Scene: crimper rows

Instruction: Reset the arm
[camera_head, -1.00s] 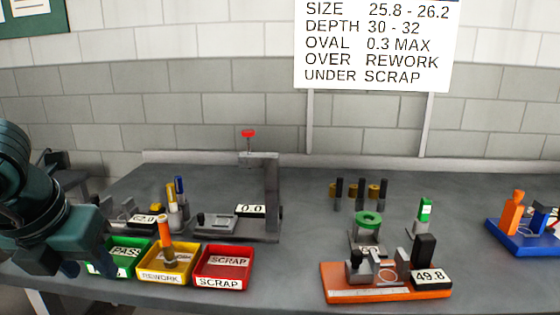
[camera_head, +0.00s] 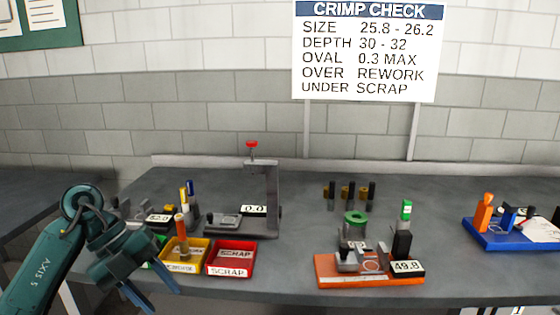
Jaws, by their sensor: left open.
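My left gripper (camera_head: 158,292) is at the lower left of the head view, its blue-tipped fingers pointing down and apart, with nothing between them. It hangs at the bench's front edge, in front of the mostly hidden green bin (camera_head: 157,241). My left arm (camera_head: 42,268) comes in from the lower left. My right gripper does not show.

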